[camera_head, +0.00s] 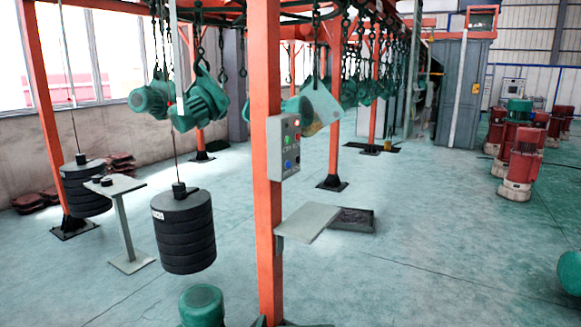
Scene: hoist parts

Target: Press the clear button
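A grey control box (273,150) is fixed to the orange post (264,80) near the middle of the head view. Its front face, seen at an angle, carries several small buttons or lamps. A red one (297,123) near the top looks lit. A blue one (288,164) sits low on the face. The labels are too small to read, so I cannot tell which is the clear button. Neither of my grippers shows in this view, and nothing touches the box.
A grey shelf (308,222) juts from the post below the box. A stack of black weights (183,232) hangs to the left, beside a small table (117,187). A green motor (202,305) stands at the bottom. The floor to the right is mostly open.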

